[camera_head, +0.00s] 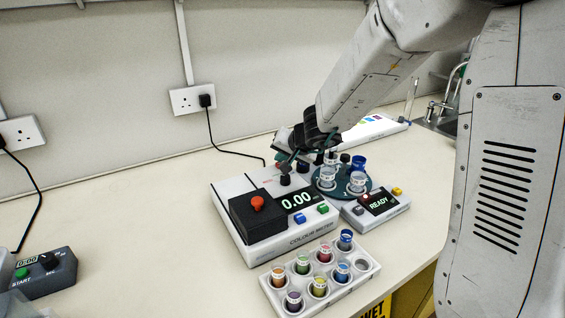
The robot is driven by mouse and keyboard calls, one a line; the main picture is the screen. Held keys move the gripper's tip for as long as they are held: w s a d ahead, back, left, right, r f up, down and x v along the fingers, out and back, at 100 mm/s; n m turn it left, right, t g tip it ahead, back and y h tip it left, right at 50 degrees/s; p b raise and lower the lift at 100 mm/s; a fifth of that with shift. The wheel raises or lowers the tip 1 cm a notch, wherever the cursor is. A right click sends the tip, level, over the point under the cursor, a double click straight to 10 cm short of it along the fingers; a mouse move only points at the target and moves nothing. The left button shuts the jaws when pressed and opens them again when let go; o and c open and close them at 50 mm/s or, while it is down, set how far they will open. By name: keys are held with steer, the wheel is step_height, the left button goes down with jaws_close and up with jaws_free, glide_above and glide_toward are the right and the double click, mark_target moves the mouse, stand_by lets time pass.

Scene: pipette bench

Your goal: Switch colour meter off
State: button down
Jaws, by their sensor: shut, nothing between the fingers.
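The colour meter (300,236) is a white box on the bench with its name on the front edge. Its display (296,200) is lit and reads 0.00. A black block (252,222) with a red-orange knob (257,203) sits on its left part. A blue button (299,218) and a green button (323,208) are below the display. A black knob (285,180) stands behind the display. My gripper (286,165) is shut and empty, pointing down over the back of the meter, just above or behind that knob. Whether it touches anything is unclear, and it partly hides the rear.
A dark round carousel (342,186) with cups stands right of the meter, behind a small READY box (377,207). A white rack (359,274) of coloured vials is in front. A timer (44,273) is far left. Bench space between timer and meter is clear.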

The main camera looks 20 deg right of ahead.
stand_by(0.3)
steer(key=shift+r, duration=0.8)
step_height(320, 180, up, 6)
stand_by(0.5)
